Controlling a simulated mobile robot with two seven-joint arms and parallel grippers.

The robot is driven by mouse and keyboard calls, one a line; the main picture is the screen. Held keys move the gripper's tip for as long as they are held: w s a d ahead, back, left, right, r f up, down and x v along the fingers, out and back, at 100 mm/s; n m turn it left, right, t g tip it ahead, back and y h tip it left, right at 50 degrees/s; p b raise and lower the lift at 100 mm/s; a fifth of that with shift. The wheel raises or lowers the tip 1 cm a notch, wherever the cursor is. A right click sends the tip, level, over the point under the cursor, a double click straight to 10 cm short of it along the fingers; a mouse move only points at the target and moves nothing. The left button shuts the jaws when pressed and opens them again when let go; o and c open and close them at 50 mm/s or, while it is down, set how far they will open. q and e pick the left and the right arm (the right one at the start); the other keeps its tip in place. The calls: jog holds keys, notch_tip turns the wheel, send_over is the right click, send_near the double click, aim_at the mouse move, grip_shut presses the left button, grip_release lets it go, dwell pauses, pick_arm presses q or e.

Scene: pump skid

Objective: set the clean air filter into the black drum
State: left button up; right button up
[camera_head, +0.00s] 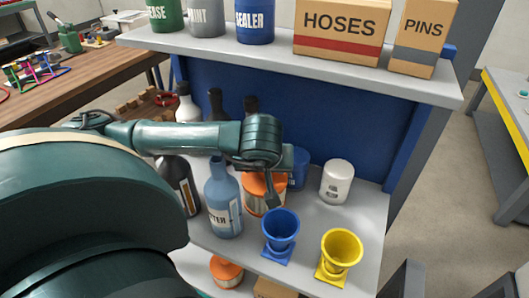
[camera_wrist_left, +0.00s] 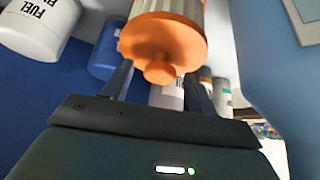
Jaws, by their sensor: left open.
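An orange-capped air filter (camera_head: 254,187) with a pale pleated body stands on the cabinet shelf, partly hidden by my left arm. It also shows from close up in the left wrist view, with its orange cap (camera_wrist_left: 163,38) and round knob. My left gripper (camera_wrist_left: 160,88) is open, its two fingers on either side of the knob with gaps. In the head view my left gripper (camera_head: 270,190) is over the filter. A second orange-topped piece (camera_head: 227,270) is on the lower shelf. No black drum is clearly visible. Two dark shapes at the bottom right may be my right gripper.
A blue bottle (camera_head: 223,200), a blue cup (camera_head: 281,228), a yellow cup (camera_head: 341,248) and a white canister (camera_head: 337,181) stand close around the filter. The upper shelf (camera_head: 440,88) overhangs the back, holding boxes and cans. Floor is clear at the right.

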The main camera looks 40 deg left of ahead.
pick_arm(q)
jog(key=shift+c, duration=0.6)
grip_shut()
